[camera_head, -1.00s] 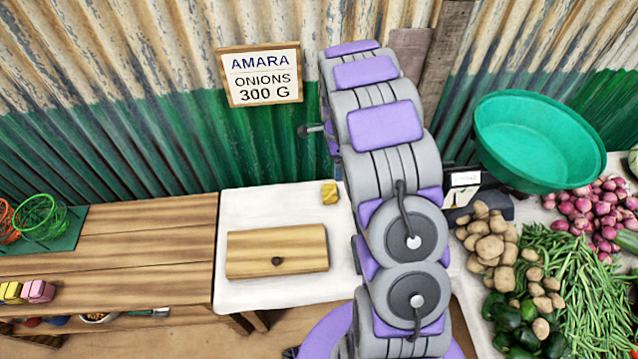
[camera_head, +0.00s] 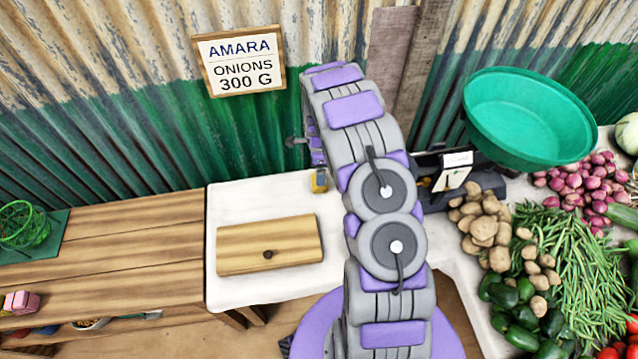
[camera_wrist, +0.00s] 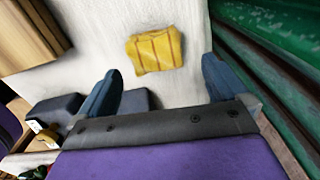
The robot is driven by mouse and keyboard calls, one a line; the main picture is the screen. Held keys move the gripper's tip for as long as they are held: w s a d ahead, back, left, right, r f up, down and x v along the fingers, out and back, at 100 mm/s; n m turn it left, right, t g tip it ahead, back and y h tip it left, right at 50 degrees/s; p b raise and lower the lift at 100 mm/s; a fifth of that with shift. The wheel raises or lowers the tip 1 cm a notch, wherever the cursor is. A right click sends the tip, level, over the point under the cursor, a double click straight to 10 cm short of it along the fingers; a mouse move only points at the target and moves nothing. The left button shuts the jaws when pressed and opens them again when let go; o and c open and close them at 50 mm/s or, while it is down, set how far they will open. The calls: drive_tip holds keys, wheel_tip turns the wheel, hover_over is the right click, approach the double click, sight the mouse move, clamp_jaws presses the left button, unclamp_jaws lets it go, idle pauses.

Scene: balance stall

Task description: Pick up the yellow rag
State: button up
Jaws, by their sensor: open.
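The yellow rag (camera_wrist: 155,50) is a small folded square with darker stripes, lying on the white-covered table. In the wrist view it is just beyond my fingertips, between their lines and apart from both. In the head view the rag (camera_head: 319,183) shows near the table's back edge, partly covered by my arm. My gripper (camera_wrist: 160,67) is open and empty, with two dark blue fingers. My gripper is mostly hidden behind my arm in the head view.
A wooden box (camera_head: 235,250) stands on the white table (camera_head: 235,199), in front of the rag. A dark scale (camera_head: 487,178) with a green basin (camera_head: 530,115) stands right of my arm. Vegetables fill the right side. The corrugated wall (camera_head: 130,140) rises close behind the table.

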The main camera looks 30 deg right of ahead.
drive_tip(key=f, duration=0.2)
drive_tip(key=f+b, duration=0.1)
drive_tip(key=f, duration=0.3)
drive_tip(key=shift+s+a+f+b, duration=0.1)
drive_tip(key=shift+s+f+b, duration=0.15)
drive_tip(key=shift+s+b, duration=0.05)
drive_tip(key=c, duration=1)
drive_tip(key=shift+o, duration=0.2)
drive_tip(key=shift+r, duration=0.2)
wheel_tip(320, 180, up, 10)
drive_tip(key=shift+f+p, duration=0.1)
drive_tip(key=shift+p, duration=1)
